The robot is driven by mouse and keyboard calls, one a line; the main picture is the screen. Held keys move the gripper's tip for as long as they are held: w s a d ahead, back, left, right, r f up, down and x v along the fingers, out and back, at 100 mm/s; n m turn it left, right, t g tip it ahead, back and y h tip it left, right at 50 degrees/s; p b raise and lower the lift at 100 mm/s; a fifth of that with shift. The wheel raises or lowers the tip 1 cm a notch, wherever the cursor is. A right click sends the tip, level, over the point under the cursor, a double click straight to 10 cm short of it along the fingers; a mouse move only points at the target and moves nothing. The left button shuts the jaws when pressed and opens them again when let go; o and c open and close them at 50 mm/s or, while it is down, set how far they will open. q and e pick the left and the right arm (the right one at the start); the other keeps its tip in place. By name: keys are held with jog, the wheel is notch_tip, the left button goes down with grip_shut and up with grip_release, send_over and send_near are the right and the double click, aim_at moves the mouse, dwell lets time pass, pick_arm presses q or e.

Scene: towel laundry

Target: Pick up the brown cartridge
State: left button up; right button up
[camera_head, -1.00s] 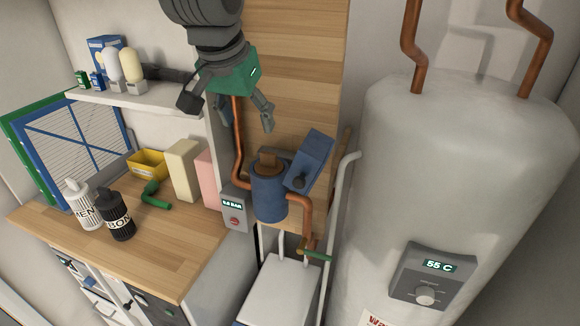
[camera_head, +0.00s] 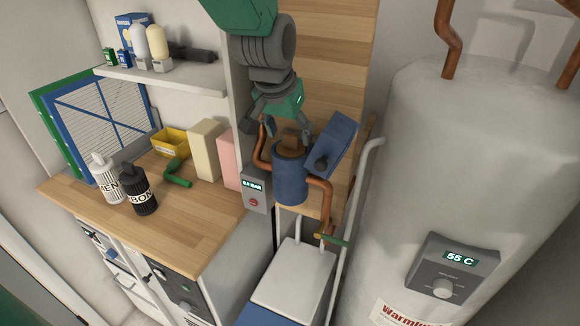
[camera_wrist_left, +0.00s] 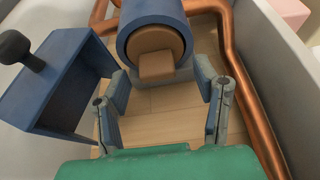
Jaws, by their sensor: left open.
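The brown cartridge (camera_head: 291,142) sits inside the open top of a blue cylindrical housing (camera_head: 290,182) on the wooden wall panel. In the left wrist view the cartridge (camera_wrist_left: 157,62) shows as a round brown top with a block-shaped grip, inside the blue rim (camera_wrist_left: 150,14). My left gripper (camera_head: 286,130) is open and close to the housing's mouth, its fingers spread to either side of the cartridge. My right gripper is not in view.
A blue hinged lid (camera_head: 332,145) with a black knob stands open beside the housing. Copper pipes (camera_head: 322,187) run around it. A pressure display box (camera_head: 256,190) is at its left, a large white tank (camera_head: 450,160) at right. A worktop (camera_head: 185,225) holds bottles and boxes.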

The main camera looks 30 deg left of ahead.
pick_arm(q)
jog(key=shift+w+d+f, duration=0.1)
jog(key=shift+w+f, duration=0.2)
jog(key=shift+f, duration=0.25)
jog(key=shift+w+d+f, duration=0.1)
jog(key=shift+d+f, duration=0.05)
jog(key=shift+f, duration=0.05)
jog(key=shift+r, duration=0.1)
jog(key=c, duration=1.1)
jog(key=shift+a, duration=0.2)
grip_shut()
